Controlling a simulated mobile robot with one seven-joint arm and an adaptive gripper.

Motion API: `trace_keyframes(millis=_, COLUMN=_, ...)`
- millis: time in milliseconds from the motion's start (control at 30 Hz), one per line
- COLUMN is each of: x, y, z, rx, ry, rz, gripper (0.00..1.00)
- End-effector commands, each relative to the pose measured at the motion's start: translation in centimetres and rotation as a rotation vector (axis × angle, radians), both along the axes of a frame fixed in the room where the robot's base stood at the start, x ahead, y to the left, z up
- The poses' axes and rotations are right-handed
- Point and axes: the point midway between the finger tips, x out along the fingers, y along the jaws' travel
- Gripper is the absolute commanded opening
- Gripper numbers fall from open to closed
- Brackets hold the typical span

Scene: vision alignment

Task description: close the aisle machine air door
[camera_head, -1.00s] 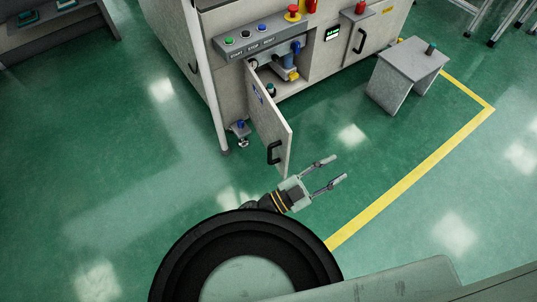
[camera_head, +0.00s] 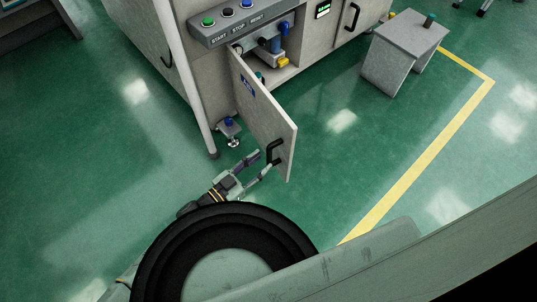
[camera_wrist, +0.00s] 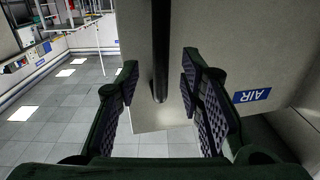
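The air door (camera_head: 262,112) is a pale grey panel standing open, swung out from the machine's front. It has a black bar handle (camera_head: 274,151) near its free edge. In the wrist view the door's face (camera_wrist: 210,30) fills the upper right, with a blue AIR label (camera_wrist: 252,95). My gripper (camera_head: 263,163) is open at the handle, on the door's left side. In the wrist view the dark handle (camera_wrist: 160,50) shows between the two fingers, with gaps on both sides. I cannot tell how deep it lies between them.
Behind the door is an open compartment with a blue and yellow valve (camera_head: 277,50). A button panel (camera_head: 240,19) is above it. A pale post (camera_head: 195,80) and a machine foot (camera_head: 230,130) stand left of the door. A grey stool (camera_head: 405,45) stands right; the floor between is clear.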

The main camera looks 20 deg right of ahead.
Motion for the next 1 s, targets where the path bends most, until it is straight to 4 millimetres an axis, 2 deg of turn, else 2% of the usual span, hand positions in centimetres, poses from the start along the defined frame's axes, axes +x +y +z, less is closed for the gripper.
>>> trace_keyframes(millis=100, x=0.7, y=-2.1, z=0.0, rx=-0.002, ry=0.0, rz=-0.003, gripper=0.35)
trace_keyframes(millis=233, x=1.3, y=-3.4, z=0.0, rx=0.0, ry=-0.001, rz=-0.001, gripper=0.35)
trace_keyframes(millis=400, x=1.6, y=-4.1, z=0.0, rx=0.0, ry=0.0, rz=0.0, gripper=0.35)
trace_keyframes(millis=633, x=1.6, y=-4.2, z=0.0, rx=0.001, ry=-0.001, rz=0.0, gripper=0.35)
trace_keyframes(millis=1000, x=1.6, y=-4.1, z=0.0, rx=0.001, ry=-0.001, rz=0.0, gripper=0.11)
